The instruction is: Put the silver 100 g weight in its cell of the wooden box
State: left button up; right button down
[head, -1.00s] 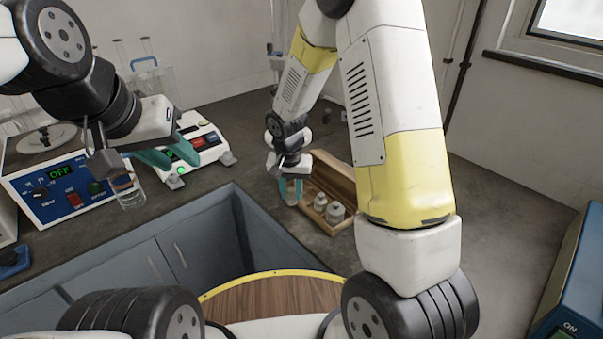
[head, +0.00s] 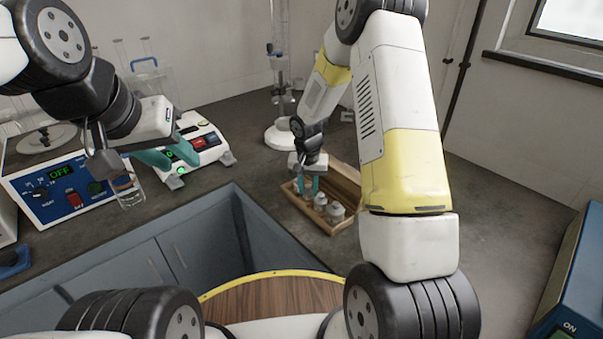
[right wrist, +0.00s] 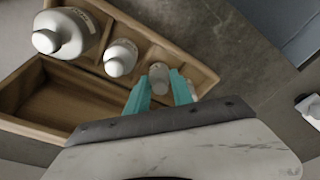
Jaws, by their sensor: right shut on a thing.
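The wooden box (head: 345,187) sits on the counter, with a row of cells and a longer compartment. My right gripper (head: 308,190) is at the box's left end in the head view. In the right wrist view it (right wrist: 161,90) is shut on a small silver weight (right wrist: 160,76), which lines up with the end part of the cell row. I cannot tell whether the weight touches the cell floor. A medium weight (right wrist: 121,58) and a large weight (right wrist: 68,32) stand in neighbouring cells. My left gripper (head: 168,157) looks open, above the counter at the left.
A glass vessel (head: 131,192) is just below my left gripper. A blue control unit (head: 62,192) and a white device (head: 203,142) stand at the left. A stand with a white round base (head: 284,134) is behind the box. Counter right of the box is clear.

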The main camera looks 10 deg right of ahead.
aim_at(307, 203)
jog(key=shift+f, duration=0.1)
jog(key=c, duration=1.4)
grip_release()
jog(key=s+d+r+n+t+y, duration=0.1)
jog(key=s+r, duration=0.5)
jog(key=r, duration=0.7)
jog(key=s+d+r+t, duration=0.1)
jog(key=s+r, duration=0.5)
jog(key=r, duration=0.7)
jog(key=s+r+n, duration=0.1)
jog(key=s+r, duration=0.1)
jog(key=s, duration=0.3)
jog(key=s+r+t+y, duration=0.1)
jog(key=s+r, duration=0.1)
jog(key=s, duration=0.3)
jog(key=s+r+n+t, duration=0.1)
jog(key=s+r, duration=0.1)
jog(key=s, duration=0.3)
jog(key=shift+n+y, duration=0.3)
